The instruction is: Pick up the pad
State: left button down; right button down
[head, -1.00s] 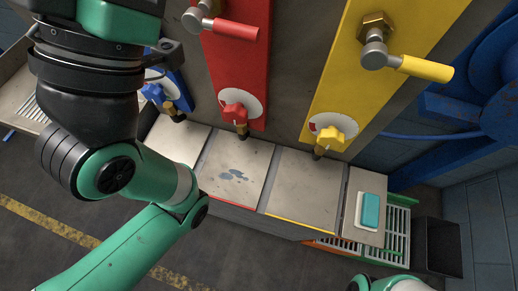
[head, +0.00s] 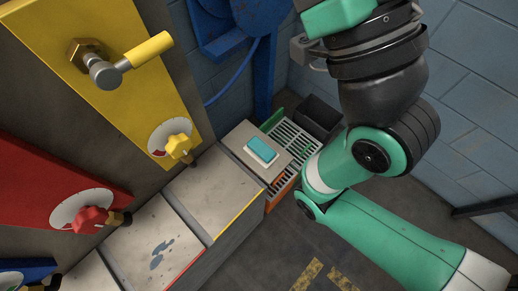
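The pad (head: 262,149) is a teal block on a white tray or base (head: 249,155), lying on the grey shelf top (head: 240,137) at the right end of the counter in the head view. My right arm comes in from the right and stands beside the shelf, in front of the grating. Its gripper is not visible in this view. My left arm and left gripper are out of the picture.
A slatted grating (head: 291,143) and a dark bin (head: 318,118) lie right of the pad. Yellow (head: 180,145) and red (head: 90,218) valve knobs jut over the counter. A wet stain (head: 160,253) marks one counter panel (head: 130,240). Blue machinery (head: 222,38) stands behind.

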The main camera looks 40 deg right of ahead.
grip_release()
dwell(0.5)
